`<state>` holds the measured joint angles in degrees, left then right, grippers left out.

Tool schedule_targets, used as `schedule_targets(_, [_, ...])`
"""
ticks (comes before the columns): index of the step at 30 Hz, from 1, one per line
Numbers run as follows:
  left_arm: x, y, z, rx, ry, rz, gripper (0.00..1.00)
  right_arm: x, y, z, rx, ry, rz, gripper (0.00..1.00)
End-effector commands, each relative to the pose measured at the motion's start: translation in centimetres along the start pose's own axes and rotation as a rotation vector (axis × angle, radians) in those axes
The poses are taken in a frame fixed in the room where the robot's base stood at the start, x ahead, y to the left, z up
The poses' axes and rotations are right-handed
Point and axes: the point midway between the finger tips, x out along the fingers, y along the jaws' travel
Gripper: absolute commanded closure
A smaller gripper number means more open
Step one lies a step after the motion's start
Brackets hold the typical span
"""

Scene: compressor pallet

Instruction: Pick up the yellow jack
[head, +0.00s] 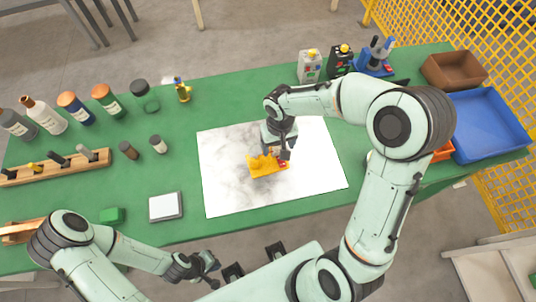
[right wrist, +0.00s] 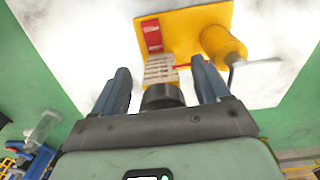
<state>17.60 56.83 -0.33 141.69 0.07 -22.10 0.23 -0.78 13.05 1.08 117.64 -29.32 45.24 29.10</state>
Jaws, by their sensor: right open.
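The yellow jack (head: 262,166) lies on the marble-patterned white sheet (head: 225,190) in the middle of the green table. In the right wrist view the jack (right wrist: 190,27) shows a flat yellow plate, a red block, a rounded yellow cylinder and a thin metal rod. My right gripper (head: 285,152) is over the jack's right end. In the right wrist view its two blue-grey fingers (right wrist: 162,78) are apart, with a pale ribbed part between them; contact cannot be told. My left gripper (head: 209,265) is off the table's front edge, away from the jack; its jaw state is unclear.
Several bottles (head: 75,107) and a wooden rack (head: 55,168) stand at the left. A white-topped block (head: 166,207) lies left of the sheet. Small devices (head: 310,66) stand at the back right. A blue tray (head: 490,122) and brown tray (head: 452,70) sit at the right.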

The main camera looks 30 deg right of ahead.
Motion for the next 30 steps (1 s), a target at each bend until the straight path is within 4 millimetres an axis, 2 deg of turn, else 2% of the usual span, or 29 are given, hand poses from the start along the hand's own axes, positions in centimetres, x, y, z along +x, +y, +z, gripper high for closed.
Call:
schedule_targets(1, [0.0, 0.0, 0.0, 0.0, 0.0, 0.0, 1.0, 0.0, 0.0, 0.0, 0.0, 0.0, 0.0, 0.25])
schedule_targets(2, [0.0, 0.0, 0.0, 0.0, 0.0, 0.0, 1.0, 0.0, 0.0, 0.0, 0.0, 0.0, 0.0, 0.32])
schedule_targets(6, [0.0, 0.0, 0.0, 0.0, 0.0, 0.0, 1.0, -0.1, 0.0, 0.0, 0.0, 0.0, 0.0, 0.77])
schedule_targets(8, [0.0, 0.0, 0.0, 0.0, 0.0, 0.0, 1.0, -0.1, 0.0, 0.0, 0.0, 0.0, 0.0, 0.97])
schedule_targets(9, [0.0, 0.0, 0.0, 0.0, 0.0, 0.0, 1.0, -0.1, 0.0, 0.0, 0.0, 0.0, 0.0, 1.0])
schedule_targets(20, [-0.1, 0.0, 0.0, 0.0, 0.0, 0.0, 1.0, -0.6, 0.0, -0.1, -0.001, 0.004, -0.001, 1.0])
schedule_targets(23, [-0.2, 0.1, -0.1, 0.001, 0.001, 0.0, 1.0, -1.8, 0.0, -0.2, -0.001, 0.008, -0.001, 1.0])
schedule_targets(30, [-0.7, 0.4, -0.3, 0.002, 0.005, 0.002, 1.0, -6.5, -0.1, -0.2, -0.001, 0.009, -0.002, 1.0])
